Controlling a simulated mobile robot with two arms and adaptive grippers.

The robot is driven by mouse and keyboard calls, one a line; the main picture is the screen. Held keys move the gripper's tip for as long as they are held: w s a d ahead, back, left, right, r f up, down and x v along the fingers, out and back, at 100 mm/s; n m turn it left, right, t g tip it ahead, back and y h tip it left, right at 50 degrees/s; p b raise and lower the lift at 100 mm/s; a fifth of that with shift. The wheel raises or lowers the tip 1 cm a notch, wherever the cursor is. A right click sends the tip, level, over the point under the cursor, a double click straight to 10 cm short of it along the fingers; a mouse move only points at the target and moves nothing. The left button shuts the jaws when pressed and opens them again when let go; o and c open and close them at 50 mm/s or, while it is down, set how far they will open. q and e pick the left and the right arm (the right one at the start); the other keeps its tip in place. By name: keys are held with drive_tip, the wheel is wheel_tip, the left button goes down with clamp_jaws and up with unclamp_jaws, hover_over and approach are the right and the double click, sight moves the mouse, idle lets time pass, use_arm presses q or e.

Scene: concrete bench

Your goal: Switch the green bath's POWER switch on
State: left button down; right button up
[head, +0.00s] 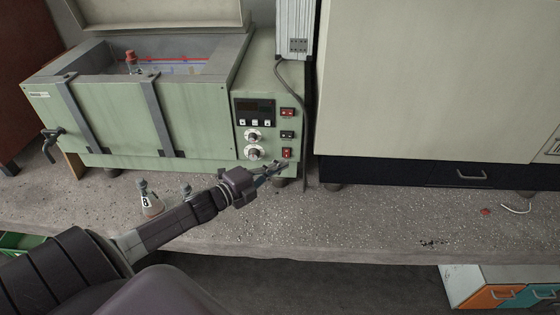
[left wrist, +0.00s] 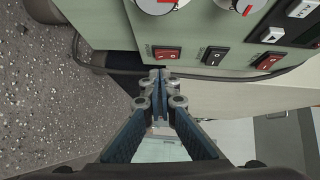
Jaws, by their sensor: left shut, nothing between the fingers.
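The green bath (head: 120,125) stands on the bench at the left, its lid raised. Its control panel on the right has a display, two round knobs and a column of three rocker switches: an upper red one (head: 287,112), a middle black one (head: 287,134) and a lower red one (head: 287,153). My left gripper (head: 278,165) is shut and empty, just below the lower red switch. In the left wrist view, the shut fingertips (left wrist: 161,76) are close to that switch (left wrist: 167,53); I cannot tell whether they touch. My right gripper is out of view.
A large cream cabinet (head: 430,80) stands right of the bath, with a dark cable (head: 306,110) hanging between them. The bench front right of the gripper is mostly clear.

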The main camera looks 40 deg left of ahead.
use_arm(q)
drive_tip(key=shift+w+a+f, duration=0.15)
drive_tip(key=shift+w+a, duration=0.35)
drive_tip(key=shift+w, duration=0.3)
drive_tip(key=shift+w+f+b, duration=0.15)
drive_tip(key=shift+f+b, duration=0.15)
drive_tip(key=shift+b, duration=0.5)
drive_tip(key=shift+w+a+t+b, duration=0.1)
drive_tip(key=shift+a+t+b, duration=0.05)
drive_tip(key=shift+t+b, duration=0.15)
drive_tip(key=shift+r, duration=0.3)
drive_tip(key=shift+f, duration=0.15)
